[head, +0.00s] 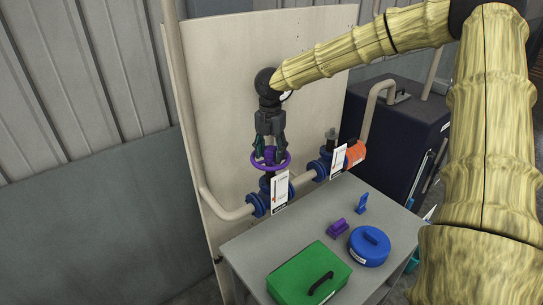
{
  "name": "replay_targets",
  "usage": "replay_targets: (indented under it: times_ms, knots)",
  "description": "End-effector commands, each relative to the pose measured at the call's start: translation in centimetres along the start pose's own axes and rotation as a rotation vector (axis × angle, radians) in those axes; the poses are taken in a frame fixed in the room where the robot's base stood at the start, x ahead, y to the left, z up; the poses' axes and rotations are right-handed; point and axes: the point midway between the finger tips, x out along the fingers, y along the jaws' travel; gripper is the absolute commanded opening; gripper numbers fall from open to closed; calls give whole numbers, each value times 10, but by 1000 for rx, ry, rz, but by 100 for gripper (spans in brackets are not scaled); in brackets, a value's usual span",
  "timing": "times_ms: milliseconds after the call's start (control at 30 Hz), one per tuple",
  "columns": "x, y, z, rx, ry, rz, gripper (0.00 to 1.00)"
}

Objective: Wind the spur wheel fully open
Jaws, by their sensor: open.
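The purple spur wheel (285,165) sits on top of a blue valve body (258,203) in the beige pipe line. My gripper (270,156) is above the wheel and points down. Its fingers are open and reach down to the wheel, one on each side of the hub. I cannot tell whether they touch it. They hide part of the wheel's far rim and hub.
A second blue valve (318,170) with an orange part (356,153) stands to the right. The grey table (256,245) holds a green box (308,272), a round blue container (369,248) and small purple (338,228) and blue (361,203) pieces. A pale panel (215,90) stands behind.

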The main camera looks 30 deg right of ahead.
Motion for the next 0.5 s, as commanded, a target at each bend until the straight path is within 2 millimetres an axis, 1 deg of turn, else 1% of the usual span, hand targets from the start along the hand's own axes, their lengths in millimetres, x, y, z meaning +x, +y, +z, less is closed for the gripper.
replay_targets:
  times_ms: [500]
  knots:
    - [1, 0, 0, 327, -1, -1, 54]
